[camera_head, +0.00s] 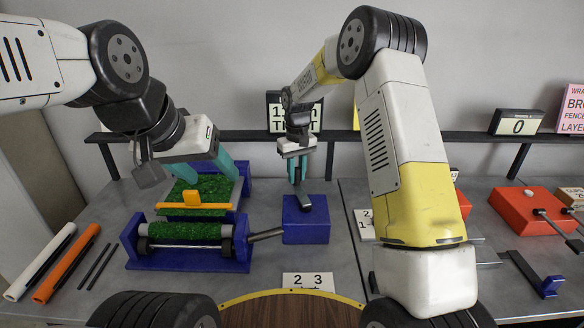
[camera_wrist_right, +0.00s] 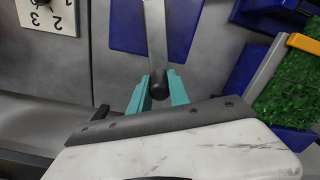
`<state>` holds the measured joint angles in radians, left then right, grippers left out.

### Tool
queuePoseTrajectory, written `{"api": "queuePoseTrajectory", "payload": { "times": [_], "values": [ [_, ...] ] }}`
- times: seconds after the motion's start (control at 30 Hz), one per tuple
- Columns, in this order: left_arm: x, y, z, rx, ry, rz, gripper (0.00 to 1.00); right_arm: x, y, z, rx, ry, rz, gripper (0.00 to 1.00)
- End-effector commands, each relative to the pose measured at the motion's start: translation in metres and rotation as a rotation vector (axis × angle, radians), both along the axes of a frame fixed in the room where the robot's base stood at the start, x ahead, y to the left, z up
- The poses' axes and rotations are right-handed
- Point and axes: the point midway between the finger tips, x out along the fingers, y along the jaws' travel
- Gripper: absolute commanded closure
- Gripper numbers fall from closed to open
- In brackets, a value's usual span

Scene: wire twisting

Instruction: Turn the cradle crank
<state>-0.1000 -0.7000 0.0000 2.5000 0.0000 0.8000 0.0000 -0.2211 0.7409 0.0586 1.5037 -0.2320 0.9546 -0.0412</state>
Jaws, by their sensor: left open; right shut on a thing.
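The blue cradle (camera_head: 190,266) holds a green roller (camera_head: 185,231) on the table. A grey shaft (camera_head: 265,235) sticks out of its right end toward a blue box (camera_head: 305,228). A grey crank arm (camera_head: 305,202) reaches from the box to my right gripper (camera_head: 298,180). In the right wrist view, my right gripper (camera_wrist_right: 158,90) is shut on the dark knob (camera_wrist_right: 159,84) at the crank arm's (camera_wrist_right: 156,35) end. My left gripper (camera_head: 203,172) is open above the green turf panel (camera_head: 205,188). An orange T-shaped piece (camera_head: 193,199) lies across the panel's near edge.
White and orange tubes (camera_head: 66,262) and thin dark rods lie at the left. A dark rail (camera_head: 440,137) runs along the back.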

Motion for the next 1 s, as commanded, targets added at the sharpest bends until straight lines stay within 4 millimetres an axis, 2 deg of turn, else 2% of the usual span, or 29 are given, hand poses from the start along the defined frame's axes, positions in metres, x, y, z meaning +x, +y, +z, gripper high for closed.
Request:
{"api": "queuePoseTrajectory", "payload": {
  "times": [0.37,0.63,1.0],
  "values": [
    [0.0,0.0,0.0,0.0,0.0,0.0,0.38,0.004,-0.023,0.001,0.001,-0.002,-0.257,1.0],
    [0.0,0.0,0.0,0.0,0.0,0.0,0.38,0.005,-0.033,0.001,0.0,-0.002,-0.253,1.0],
    [0.0,0.0,0.0,0.0,0.0,0.0,0.38,0.004,-0.035,0.001,-0.002,-0.002,-0.251,1.0]
  ]
}}
